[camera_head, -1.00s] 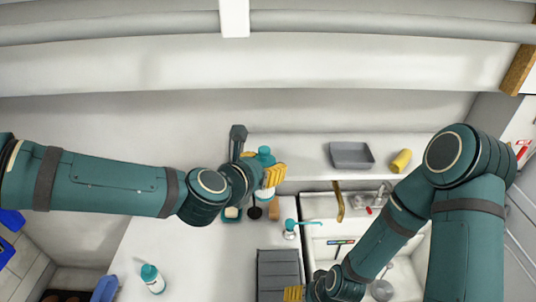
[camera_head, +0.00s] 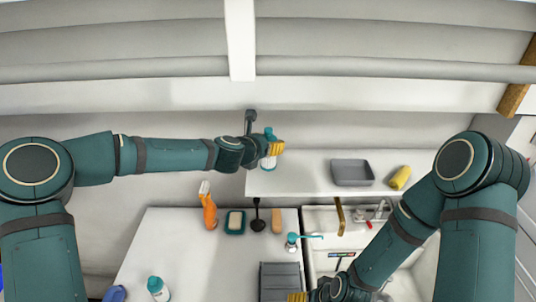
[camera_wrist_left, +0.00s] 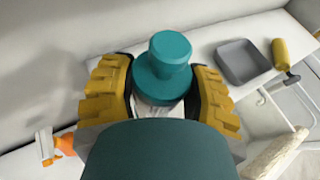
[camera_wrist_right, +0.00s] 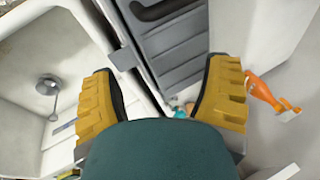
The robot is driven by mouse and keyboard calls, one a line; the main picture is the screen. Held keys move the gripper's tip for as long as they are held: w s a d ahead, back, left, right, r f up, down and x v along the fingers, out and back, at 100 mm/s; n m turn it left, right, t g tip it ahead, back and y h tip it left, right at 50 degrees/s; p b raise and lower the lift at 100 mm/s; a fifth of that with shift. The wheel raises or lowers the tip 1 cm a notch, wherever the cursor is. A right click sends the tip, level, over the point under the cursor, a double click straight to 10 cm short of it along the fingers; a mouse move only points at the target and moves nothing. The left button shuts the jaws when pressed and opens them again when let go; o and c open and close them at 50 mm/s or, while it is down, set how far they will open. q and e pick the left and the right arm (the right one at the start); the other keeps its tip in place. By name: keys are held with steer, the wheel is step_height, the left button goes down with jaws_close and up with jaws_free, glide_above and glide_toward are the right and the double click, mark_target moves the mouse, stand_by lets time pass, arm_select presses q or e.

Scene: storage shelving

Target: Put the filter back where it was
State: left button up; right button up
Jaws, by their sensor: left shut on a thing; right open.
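A white cylinder with a teal top (camera_head: 270,134), which I take to be the filter, is upright in my left gripper (camera_head: 276,149). In the left wrist view its teal top (camera_wrist_left: 168,62) sits between the yellow fingers, which are shut on it. It is over the left end of the white shelf (camera_head: 300,184). I cannot tell whether its base touches the shelf. My right gripper (camera_head: 297,297) is low at the front by the grey rack; in the right wrist view its fingers (camera_wrist_right: 165,100) are apart and empty.
Below are an orange spray bottle (camera_head: 208,208), a soap dish (camera_head: 235,222), a teal-topped dispenser (camera_head: 291,243), a grey rack (camera_head: 281,280) and a sink. Shelf space left of the tray is clear.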

mark_target(263, 159)
arm_select(q)
steer(key=shift+a+f, duration=0.15)
steer(key=shift+f, duration=0.7)
step_height(263, 159, down, 3)
steer(key=shift+f, duration=0.1)
steer(key=shift+w+f, duration=0.25)
steer(key=shift+f, duration=0.15)
steer(key=o, duration=1.3)
steer(key=shift+c, duration=0.2)
